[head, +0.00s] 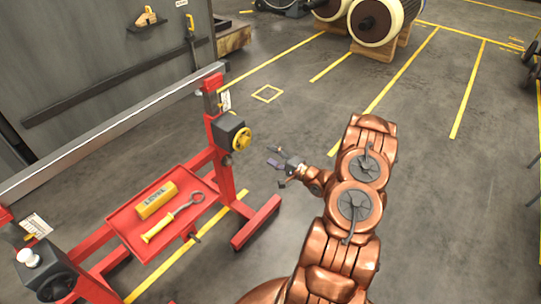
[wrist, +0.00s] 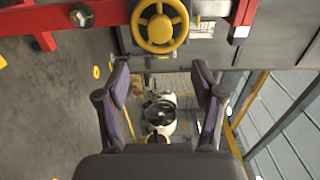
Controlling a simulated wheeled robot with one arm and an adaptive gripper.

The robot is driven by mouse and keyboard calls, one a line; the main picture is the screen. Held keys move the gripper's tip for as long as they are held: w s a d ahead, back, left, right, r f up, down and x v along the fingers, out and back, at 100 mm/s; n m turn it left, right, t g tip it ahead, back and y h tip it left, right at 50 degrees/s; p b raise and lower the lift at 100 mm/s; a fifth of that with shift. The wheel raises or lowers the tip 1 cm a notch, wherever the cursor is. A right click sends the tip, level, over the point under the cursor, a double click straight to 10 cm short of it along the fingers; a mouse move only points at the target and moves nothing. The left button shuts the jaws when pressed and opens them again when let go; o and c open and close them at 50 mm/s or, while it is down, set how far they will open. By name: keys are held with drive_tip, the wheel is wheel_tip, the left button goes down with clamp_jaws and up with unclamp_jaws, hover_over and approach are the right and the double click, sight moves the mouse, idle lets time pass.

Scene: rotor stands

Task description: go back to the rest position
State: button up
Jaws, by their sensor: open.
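My gripper (head: 282,165) is open and empty at the end of my copper-coloured arm, in the middle of the head view. It is held in free space to the right of the red rotor stand (head: 223,160), apart from it. In the wrist view my gripper (wrist: 160,105) shows its two purple-padded fingers spread wide with nothing between them. The yellow handwheel (head: 241,139) on the stand's post is close by; it also shows at the top of the wrist view (wrist: 160,27).
A red tray (head: 128,220) on the stand holds a yellow level (head: 157,200) and a yellow-handled wrench (head: 172,218). A grey rail (head: 100,135) runs along the stand. Large rotors (head: 376,20) rest on wooden blocks at the back. The floor right of my arm is clear.

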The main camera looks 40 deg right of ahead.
idle(0.5)
drive_tip(key=w+d+r+n+g+h+p, duration=0.1)
drive_tip(key=w+r+n+g+h+p, duration=0.25)
drive_tip(key=w+r+n+g, duration=0.35)
drive_tip(key=s+a+r+n+g+h+p, duration=0.1)
drive_tip(key=s+a+r+g+h, duration=0.15)
drive_tip(key=r, duration=0.35)
drive_tip(key=s+a+r+g+h+p, duration=0.1)
drive_tip(key=s+a+r, duration=0.15)
drive_tip(key=r, duration=0.45)
drive_tip(key=s+a+r+n+g+y+p, duration=0.1)
drive_tip(key=s+a+r+n+g, duration=0.1)
drive_tip(key=s+a+r, duration=0.3)
drive_tip(key=s+a+r+n+g+y+p, duration=0.1)
drive_tip(key=s+a+r+n+g+p, duration=0.1)
drive_tip(key=s+a, duration=1.1)
drive_tip(key=s+a+r+n+g+y+p, duration=0.1)
drive_tip(key=s+a+r+n+g, duration=0.2)
drive_tip(key=s, duration=1.7)
drive_tip(key=a+r+g, duration=0.2)
drive_tip(key=a+r, duration=0.3)
drive_tip(key=a, duration=0.1)
drive_tip(key=shift+s+a+r, duration=0.2)
drive_tip(key=shift+s+a, duration=0.05)
drive_tip(key=shift+a, duration=0.05)
